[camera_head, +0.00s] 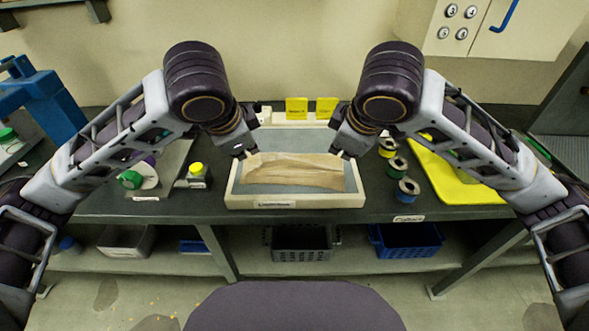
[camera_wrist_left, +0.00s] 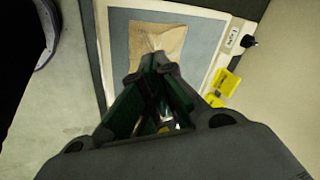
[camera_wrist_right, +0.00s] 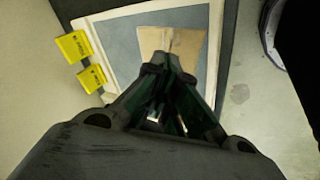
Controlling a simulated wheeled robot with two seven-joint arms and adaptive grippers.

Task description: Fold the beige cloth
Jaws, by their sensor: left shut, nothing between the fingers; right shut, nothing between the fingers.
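The beige cloth (camera_head: 295,172) lies on the grey-blue mat of a white-rimmed tray (camera_head: 295,201) in the head view. It is a wide strip with a crease or fold lines along it. My left gripper (camera_head: 243,153) is shut and empty at the cloth's left end. My right gripper (camera_head: 343,155) is shut and empty at its right end. In the left wrist view the cloth (camera_wrist_left: 155,40) lies just past the fingertips. In the right wrist view the cloth (camera_wrist_right: 172,45) shows the same way. Whether the tips touch it I cannot tell.
Two yellow labels (camera_head: 311,107) stand behind the tray. Several spools (camera_head: 406,190) and a yellow sheet (camera_head: 455,175) lie to the right. A yellow-capped bottle (camera_head: 197,174) and a green-capped item (camera_head: 131,180) stand to the left. Baskets (camera_head: 302,243) sit on the lower shelf.

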